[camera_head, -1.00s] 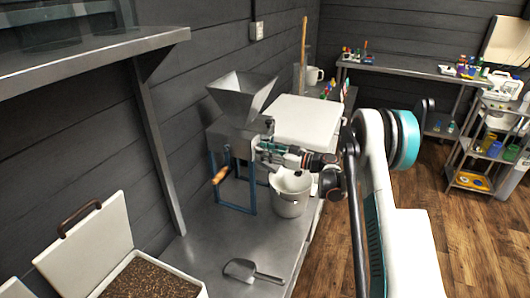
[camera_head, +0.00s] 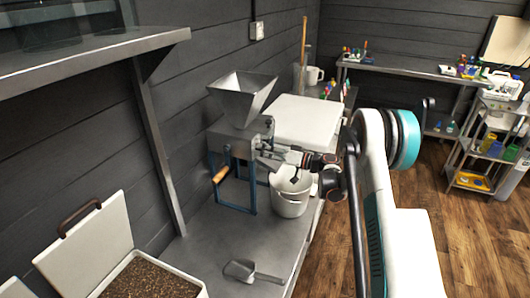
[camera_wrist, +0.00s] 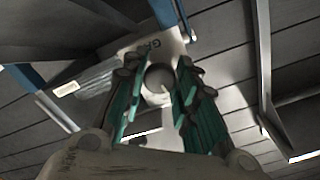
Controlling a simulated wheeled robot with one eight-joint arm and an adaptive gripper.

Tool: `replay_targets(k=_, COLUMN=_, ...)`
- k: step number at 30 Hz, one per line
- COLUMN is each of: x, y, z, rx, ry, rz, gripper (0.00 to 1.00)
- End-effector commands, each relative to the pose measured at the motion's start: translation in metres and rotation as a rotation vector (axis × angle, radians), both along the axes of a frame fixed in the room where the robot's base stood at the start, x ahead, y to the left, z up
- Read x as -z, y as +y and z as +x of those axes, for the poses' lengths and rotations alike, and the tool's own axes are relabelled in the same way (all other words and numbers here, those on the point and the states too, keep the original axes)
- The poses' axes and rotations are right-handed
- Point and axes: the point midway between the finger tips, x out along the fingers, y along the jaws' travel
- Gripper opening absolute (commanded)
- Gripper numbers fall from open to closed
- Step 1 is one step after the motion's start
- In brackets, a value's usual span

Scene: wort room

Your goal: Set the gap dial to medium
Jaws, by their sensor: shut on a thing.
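The grain mill (camera_head: 226,140) stands on the steel bench, with a metal hopper (camera_head: 243,92) on top and a wooden crank handle (camera_head: 221,175). The round gap dial (camera_wrist: 158,84) is on the mill's side plate, below partly visible lettering starting "GA" in the wrist view. My gripper (camera_wrist: 157,92) has its teal fingers on either side of the dial and is shut on it. In the head view my gripper (camera_head: 264,153) reaches the mill's right side and hides the dial. A pale mark shows on the dial's face, but the setting cannot be read.
A white bucket (camera_head: 290,198) stands just below my gripper. A metal scoop (camera_head: 252,272) lies on the bench (camera_head: 205,240) in front. A grain-filled box (camera_head: 150,281) is at the lower left. A shelf (camera_head: 90,55) overhangs the left side.

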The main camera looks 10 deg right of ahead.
Motion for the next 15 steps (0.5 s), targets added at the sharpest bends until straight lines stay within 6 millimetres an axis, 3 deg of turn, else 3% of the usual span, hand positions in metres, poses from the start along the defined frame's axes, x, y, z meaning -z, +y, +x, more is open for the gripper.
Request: replay_targets(k=15, x=-0.0001, y=-0.0003, z=0.0, rx=0.001, ry=0.12, rz=0.086, gripper=0.03)
